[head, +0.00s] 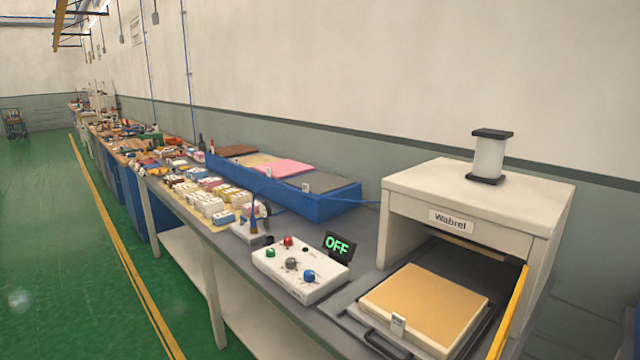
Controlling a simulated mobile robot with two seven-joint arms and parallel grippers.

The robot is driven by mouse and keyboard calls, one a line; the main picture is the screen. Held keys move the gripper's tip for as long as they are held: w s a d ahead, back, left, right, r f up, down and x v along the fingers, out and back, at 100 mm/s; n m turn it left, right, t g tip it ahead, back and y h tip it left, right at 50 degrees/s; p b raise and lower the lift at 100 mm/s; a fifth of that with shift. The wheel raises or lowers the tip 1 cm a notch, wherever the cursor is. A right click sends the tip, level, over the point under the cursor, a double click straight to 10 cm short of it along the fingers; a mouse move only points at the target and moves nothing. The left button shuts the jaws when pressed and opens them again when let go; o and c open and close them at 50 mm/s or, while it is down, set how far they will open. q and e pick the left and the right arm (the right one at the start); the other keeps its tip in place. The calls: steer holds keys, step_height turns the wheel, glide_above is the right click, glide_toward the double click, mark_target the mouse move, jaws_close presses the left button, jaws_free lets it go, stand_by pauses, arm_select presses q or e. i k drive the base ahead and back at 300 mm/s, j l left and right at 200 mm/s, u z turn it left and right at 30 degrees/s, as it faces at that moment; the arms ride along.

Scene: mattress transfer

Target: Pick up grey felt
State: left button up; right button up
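The grey felt (325,182) lies flat in the right-hand end of a long blue tray (330,206) on the workbench. A small white clip or tag sits at its left edge. A pink sheet (282,168), a tan sheet and a brown sheet lie to its left in the same tray. Neither of my grippers shows in the head view, so their state is hidden.
A white Wabrel press (468,200) stands at the right, its drawer out with a tan pad (425,304). Many small boxes crowd the bench leftward. Green floor is clear at left.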

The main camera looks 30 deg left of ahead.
mark_target(319, 183)
steer(key=j+z, duration=0.15)
steer(key=j, duration=0.55)
steer(key=i+j+z, duration=0.2)
steer(key=j, duration=0.55)
steer(key=k+j+z, duration=0.15)
steer(key=j, duration=0.55)
steer(key=j+z, duration=0.15)
steer(key=j, duration=0.6)
steer(key=k+j+z, duration=0.2)
steer(key=j, duration=0.5)
steer(key=i+j, duration=0.05)
steer(key=i, duration=0.05)
